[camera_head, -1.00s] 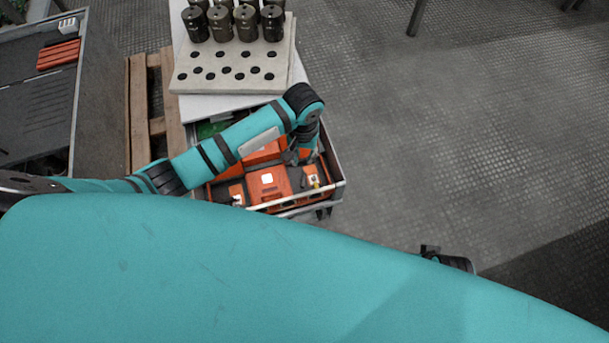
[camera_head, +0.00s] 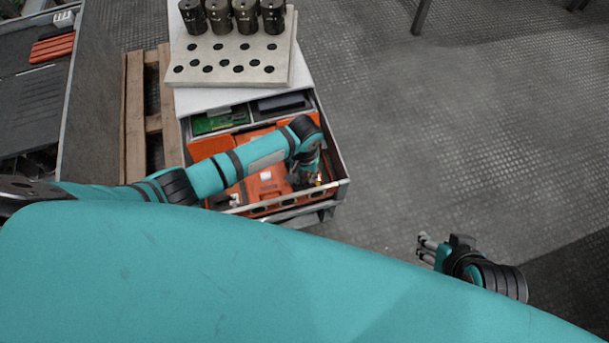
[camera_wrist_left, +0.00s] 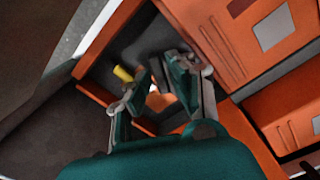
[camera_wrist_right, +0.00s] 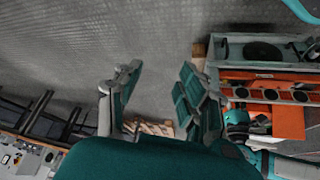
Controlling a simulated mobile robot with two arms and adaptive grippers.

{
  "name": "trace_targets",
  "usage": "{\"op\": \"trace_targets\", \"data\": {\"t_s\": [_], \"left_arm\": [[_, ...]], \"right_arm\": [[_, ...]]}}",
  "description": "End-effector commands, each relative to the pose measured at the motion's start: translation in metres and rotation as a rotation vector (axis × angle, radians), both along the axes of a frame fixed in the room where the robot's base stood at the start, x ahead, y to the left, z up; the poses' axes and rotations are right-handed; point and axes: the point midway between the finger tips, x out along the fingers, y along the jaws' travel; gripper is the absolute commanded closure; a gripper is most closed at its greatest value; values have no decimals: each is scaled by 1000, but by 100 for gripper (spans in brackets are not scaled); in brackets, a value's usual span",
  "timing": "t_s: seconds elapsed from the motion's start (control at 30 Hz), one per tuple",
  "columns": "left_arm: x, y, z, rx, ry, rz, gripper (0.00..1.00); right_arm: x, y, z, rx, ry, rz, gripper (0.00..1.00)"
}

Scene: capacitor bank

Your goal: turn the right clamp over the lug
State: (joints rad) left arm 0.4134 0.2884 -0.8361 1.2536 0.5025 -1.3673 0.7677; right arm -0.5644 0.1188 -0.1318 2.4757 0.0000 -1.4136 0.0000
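My left arm reaches over an open drawer, and its gripper (camera_head: 313,174) points down at the drawer's right front corner. In the left wrist view the two fingers (camera_wrist_left: 157,84) stand apart, with a blurred dark piece and a small orange and white patch between and below them. A small yellow part (camera_wrist_left: 122,74), perhaps of the right clamp, shows beside the left finger. I cannot make out the clamp's arm or the lug, nor see contact. My right gripper (camera_head: 427,248) is out over the floor, open and empty in its wrist view (camera_wrist_right: 158,92).
The drawer's front rail (camera_head: 270,203) and right wall are close to the left gripper. Orange cases (camera_wrist_left: 240,45) and a green board (camera_head: 220,121) lie in it. A perforated plate (camera_head: 240,60) with dark cylinders stands behind.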

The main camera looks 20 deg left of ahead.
Motion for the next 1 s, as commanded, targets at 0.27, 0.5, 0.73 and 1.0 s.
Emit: {"op": "trace_targets", "data": {"t_s": [0.27,0.5,0.73,1.0], "left_arm": [[0,0,-1,0,0,0,78],[0,0,-1,0,0,0,100],[0,0,-1,0,1,-2,100],[-1,0,0,1,3,-65,100]], "right_arm": [[3,1,1,3,-15,1,60],[3,1,1,3,-15,0,60],[3,1,1,2,-14,0,60],[-31,-9,-5,-27,143,-11,60]]}}
